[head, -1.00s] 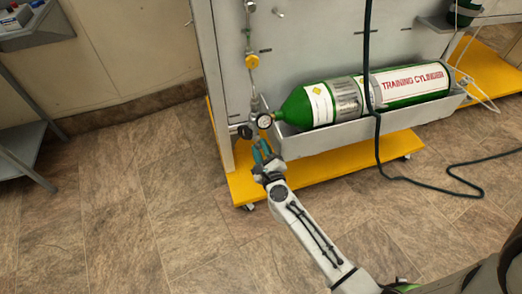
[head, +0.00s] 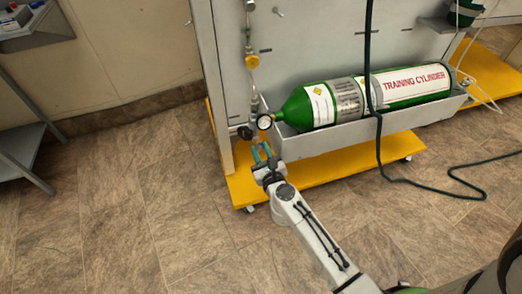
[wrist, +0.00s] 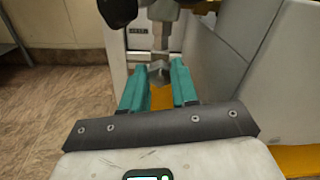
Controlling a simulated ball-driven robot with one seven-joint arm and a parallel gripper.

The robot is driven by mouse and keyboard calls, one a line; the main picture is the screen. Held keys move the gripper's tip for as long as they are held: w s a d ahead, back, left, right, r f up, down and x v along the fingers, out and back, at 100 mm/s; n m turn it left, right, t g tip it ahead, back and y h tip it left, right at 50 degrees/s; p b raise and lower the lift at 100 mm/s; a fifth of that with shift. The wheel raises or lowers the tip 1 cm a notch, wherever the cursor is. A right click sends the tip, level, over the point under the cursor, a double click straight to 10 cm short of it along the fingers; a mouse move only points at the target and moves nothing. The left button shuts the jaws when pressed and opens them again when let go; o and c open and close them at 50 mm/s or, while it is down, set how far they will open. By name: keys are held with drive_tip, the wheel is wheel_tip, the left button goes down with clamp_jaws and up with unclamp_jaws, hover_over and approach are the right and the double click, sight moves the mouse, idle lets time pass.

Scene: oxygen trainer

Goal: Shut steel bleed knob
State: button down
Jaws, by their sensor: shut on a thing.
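The steel bleed knob (wrist: 158,74) shows in the wrist view as a small metal piece below a steel stem, between the teal fingertips. My gripper (wrist: 162,84) is shut on it, with one finger on each side. In the head view my gripper (head: 262,155) reaches up to the underside of the valve fittings, just below the round gauge (head: 264,121). The knob is too small to make out clearly there. The green training cylinder (head: 402,88) lies in its grey tray to the right of the valve.
A black knob (head: 245,132) sits left of the gauge, close above my gripper. A yellow base (head: 330,165) juts out below the tray (head: 345,136). A dark hose (head: 378,150) hangs at the right.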

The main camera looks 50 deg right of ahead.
drive_tip(key=shift+f, duration=0.15)
drive_tip(key=c, duration=0.9)
unclamp_jaws()
drive_tip(key=shift+o, duration=0.2)
drive_tip(key=v, duration=1)
drive_tip(key=shift+s+a, duration=0.25)
drive_tip(key=shift+s, duration=0.1)
